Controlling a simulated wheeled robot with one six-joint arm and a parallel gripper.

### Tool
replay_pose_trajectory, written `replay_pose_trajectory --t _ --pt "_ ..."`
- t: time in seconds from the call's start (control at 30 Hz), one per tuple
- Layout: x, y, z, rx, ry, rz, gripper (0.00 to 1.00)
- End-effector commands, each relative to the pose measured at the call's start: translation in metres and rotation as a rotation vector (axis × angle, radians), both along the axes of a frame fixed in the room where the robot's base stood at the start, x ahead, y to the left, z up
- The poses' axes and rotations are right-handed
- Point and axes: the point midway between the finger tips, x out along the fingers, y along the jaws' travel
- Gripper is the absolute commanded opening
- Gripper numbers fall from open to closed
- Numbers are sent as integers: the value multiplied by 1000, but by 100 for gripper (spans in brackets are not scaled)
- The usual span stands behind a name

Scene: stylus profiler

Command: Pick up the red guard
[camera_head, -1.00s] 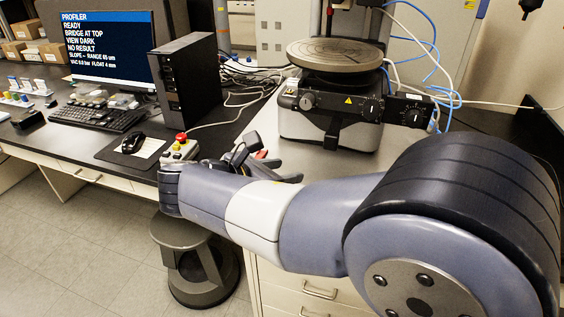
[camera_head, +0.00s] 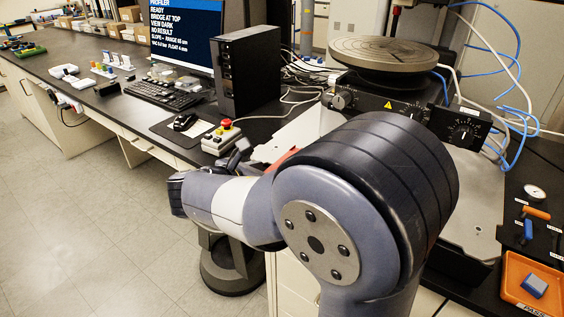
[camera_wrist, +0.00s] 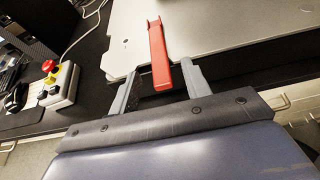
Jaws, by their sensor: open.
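The red guard (camera_wrist: 158,55) is a narrow red channel-shaped bar in the wrist view. It lies on the edge of a pale plate, and its near end reaches over a dark strip. My gripper (camera_wrist: 160,68) is open, with one grey finger on each side of the guard's near end and visible gaps on both sides. I cannot tell whether the fingertips are level with it. In the head view only a sliver of the guard (camera_head: 284,159) shows behind my arm, which hides most of the gripper.
A control box with a red button (camera_head: 222,138) stands left of my gripper. The round-topped instrument (camera_head: 385,58) is behind my arm, with blue and white cables on its right. An orange tray (camera_head: 517,283) is at lower right. A stool (camera_head: 230,275) stands below the bench.

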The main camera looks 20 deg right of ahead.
Motion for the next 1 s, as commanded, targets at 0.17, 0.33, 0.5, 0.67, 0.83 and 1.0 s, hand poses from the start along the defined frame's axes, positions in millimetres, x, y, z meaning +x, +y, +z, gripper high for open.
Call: replay_pose_trajectory --t 0.17,0.33,0.5,0.67,0.83,1.0 --pt "1 -1 0 0 0 1 45" --pt "1 -1 0 0 0 0 36" --pt "1 -1 0 0 0 0 23" --pt "0 -1 0 0 0 0 9" --pt "1 -1 0 0 0 0 0" --pt "1 -1 0 0 0 0 0"
